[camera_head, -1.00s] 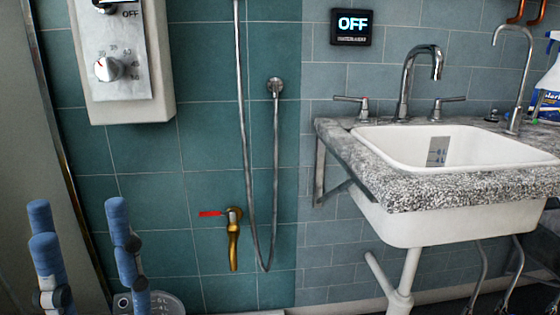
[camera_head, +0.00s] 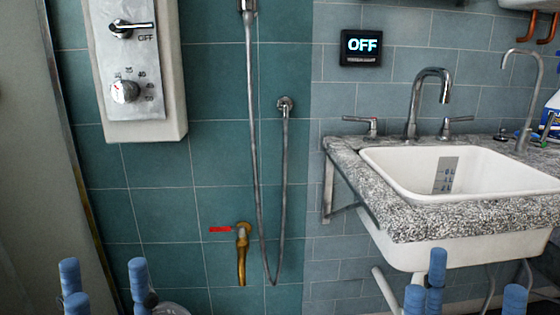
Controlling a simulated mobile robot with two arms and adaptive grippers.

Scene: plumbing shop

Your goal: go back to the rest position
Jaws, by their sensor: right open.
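My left gripper (camera_head: 104,285) shows at the bottom left with blue fingers spread apart and nothing visible between them. My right gripper (camera_head: 470,290) shows at the bottom right in front of the sink's underside. Its blue fingers are spread apart and it looks empty. The lower parts of both grippers are cut off by the picture's bottom edge.
A white sink (camera_head: 385,175) in a speckled stone counter (camera_head: 400,215) is at right. A brass tap with a red lever (camera_head: 243,250) and a shower hose (camera_head: 255,150) are on the teal wall. A control panel (camera_head: 130,70) hangs at left; a display (camera_head: 361,46) reads OFF.

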